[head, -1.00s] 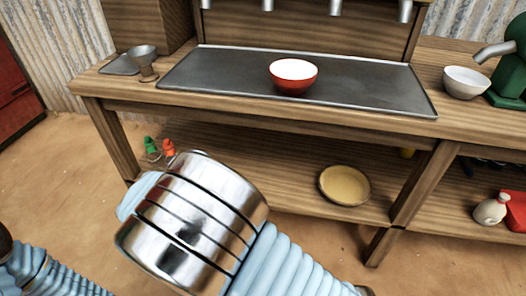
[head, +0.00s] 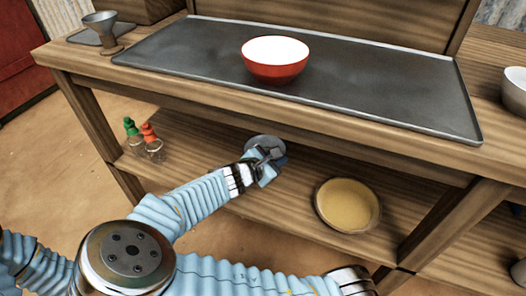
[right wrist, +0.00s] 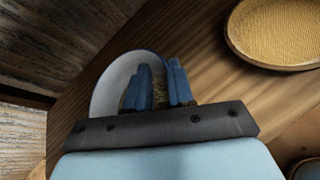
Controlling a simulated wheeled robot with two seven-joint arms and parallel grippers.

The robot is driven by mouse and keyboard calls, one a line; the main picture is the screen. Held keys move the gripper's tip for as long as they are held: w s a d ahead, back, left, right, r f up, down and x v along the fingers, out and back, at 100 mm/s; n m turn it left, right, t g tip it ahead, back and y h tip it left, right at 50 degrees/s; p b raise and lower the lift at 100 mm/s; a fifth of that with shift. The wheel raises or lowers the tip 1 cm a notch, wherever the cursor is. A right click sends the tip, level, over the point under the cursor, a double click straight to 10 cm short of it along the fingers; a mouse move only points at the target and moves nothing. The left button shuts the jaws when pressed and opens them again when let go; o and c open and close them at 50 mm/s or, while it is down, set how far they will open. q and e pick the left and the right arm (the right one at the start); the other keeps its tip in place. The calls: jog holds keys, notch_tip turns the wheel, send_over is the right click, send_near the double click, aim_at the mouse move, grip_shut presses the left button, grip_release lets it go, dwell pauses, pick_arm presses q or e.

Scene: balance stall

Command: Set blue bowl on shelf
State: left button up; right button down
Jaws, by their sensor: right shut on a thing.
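A small bowl, pale grey inside (head: 262,141), is at my right gripper (head: 268,156), over the lower shelf (head: 225,160). A bit of blue shows beside the fingers in the head view. In the right wrist view the bowl's pale inside (right wrist: 112,82) shows behind the blue fingers of my right gripper (right wrist: 160,85), which is shut on its rim. The fingers hide part of the bowl. I cannot tell whether its base touches the shelf. My left gripper is out of view.
A tan round dish (head: 347,204) stands on the shelf to the right. Two bottles with green (head: 130,127) and orange (head: 149,131) tops stand to the left. The counter above holds a red bowl (head: 275,70) on a dark tray (head: 390,95). Bare shelf shows between bottles and gripper.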

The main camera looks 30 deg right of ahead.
aim_at(284, 152)
jog(key=shift+d+f+b, duration=0.1)
jog(key=shift+d+b, duration=0.65)
jog(key=shift+b, duration=0.1)
jog(key=shift+w+d+r+b, duration=0.15)
jog(key=shift+d+r+b, duration=0.2)
jog(key=shift+d+b, duration=0.15)
jog(key=shift+w+d, duration=0.2)
jog(key=shift+w, duration=0.05)
jog(key=w+d+f+b, duration=0.1)
jog(key=w+d+f, duration=0.1)
jog(key=w, duration=0.1)
jog(key=w+d+f+b, duration=0.1)
jog(key=w+d+f, duration=0.2)
jog(key=w+d+f+b, duration=0.1)
jog(key=w+d+f, duration=0.2)
jog(key=shift+w+f, duration=0.2)
jog(key=shift+w, duration=0.15)
jog(key=shift+w+f, duration=0.1)
jog(key=shift+f, duration=0.1)
jog(key=f, duration=0.1)
jog(key=f+b, duration=0.1)
jog(key=f, duration=0.1)
jog(key=shift+w+d+f, duration=0.2)
jog(key=shift+w+f, duration=0.05)
jog(key=shift+f, duration=0.15)
jog(key=c, duration=1)
grip_release()
jog(key=shift+o, duration=0.2)
